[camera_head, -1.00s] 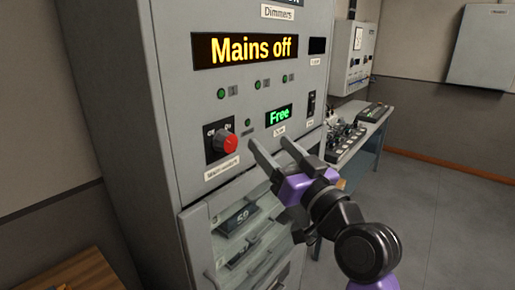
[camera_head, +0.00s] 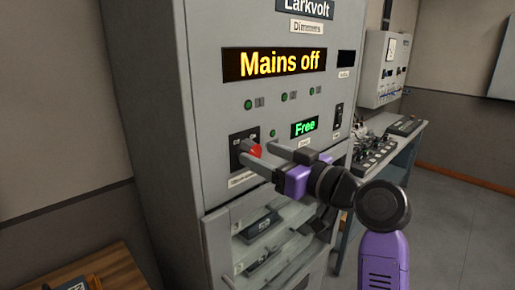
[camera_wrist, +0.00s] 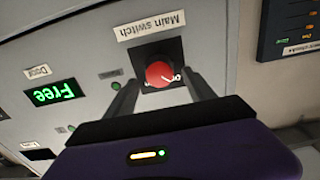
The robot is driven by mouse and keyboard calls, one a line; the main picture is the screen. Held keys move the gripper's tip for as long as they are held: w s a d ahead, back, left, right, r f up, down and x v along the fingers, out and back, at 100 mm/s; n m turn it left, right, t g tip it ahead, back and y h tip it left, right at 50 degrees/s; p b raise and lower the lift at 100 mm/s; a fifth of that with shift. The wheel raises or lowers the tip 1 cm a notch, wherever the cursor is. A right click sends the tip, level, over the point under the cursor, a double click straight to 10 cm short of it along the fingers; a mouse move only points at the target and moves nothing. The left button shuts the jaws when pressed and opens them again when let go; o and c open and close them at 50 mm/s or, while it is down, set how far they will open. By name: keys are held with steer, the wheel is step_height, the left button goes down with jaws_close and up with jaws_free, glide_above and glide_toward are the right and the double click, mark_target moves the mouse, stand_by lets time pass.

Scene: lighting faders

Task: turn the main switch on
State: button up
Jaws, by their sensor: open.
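The main switch is a red round knob (camera_head: 255,151) on a black plate on the grey dimmer cabinet's front. A display (camera_head: 274,63) above it reads "Mains off". My gripper (camera_head: 258,158) is open in front of the knob, its two grey fingers pointing at the panel and partly covering the knob and its label. In the wrist view the red knob (camera_wrist: 160,74) lies between and just beyond the two open fingers (camera_wrist: 162,92), under an upside-down "Main switch" label (camera_wrist: 151,25). I cannot tell whether either finger touches the knob.
A green "Free" display (camera_head: 304,127) and a black rocker switch (camera_head: 338,118) sit right of the knob. Below is a glass-fronted door (camera_head: 225,226). A bench with fader desks (camera_head: 376,152) stands at right, and a wooden surface (camera_head: 105,268) at lower left.

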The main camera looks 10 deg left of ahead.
steer(key=shift+x, duration=1.3)
steer(key=c, duration=1.4)
steer(key=shift+o, duration=0.2)
